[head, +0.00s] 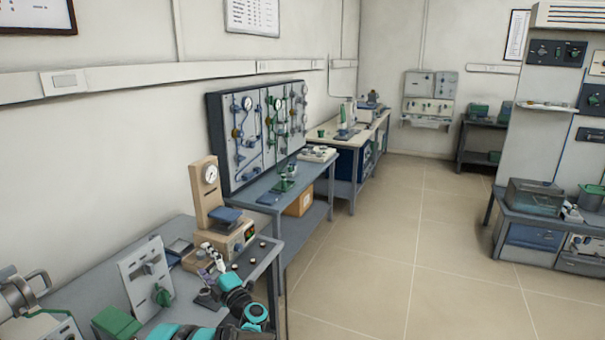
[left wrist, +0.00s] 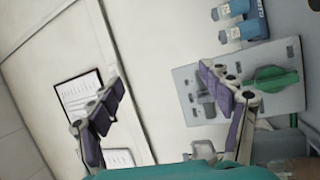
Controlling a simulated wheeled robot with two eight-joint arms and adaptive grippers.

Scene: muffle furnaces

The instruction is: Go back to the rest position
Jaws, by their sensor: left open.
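My left gripper (head: 210,261) shows in the head view above the near bench (head: 85,273), beside the beige press-like device with a round gauge (head: 210,174). Its teal and dark arm reaches in from the bottom of the picture. In the left wrist view the two purple-padded fingers of the left gripper (left wrist: 160,82) stand wide apart, with nothing between them. Behind them are the wall and a framed sheet (left wrist: 80,100). My right gripper is in neither view.
A white panel with a green knob (head: 146,277) and a green box (head: 117,323) stand on the near bench, close to my left arm. A board of gauges and pipes (head: 262,135) stands behind the second bench. The tiled floor (head: 400,250) to the right is clear.

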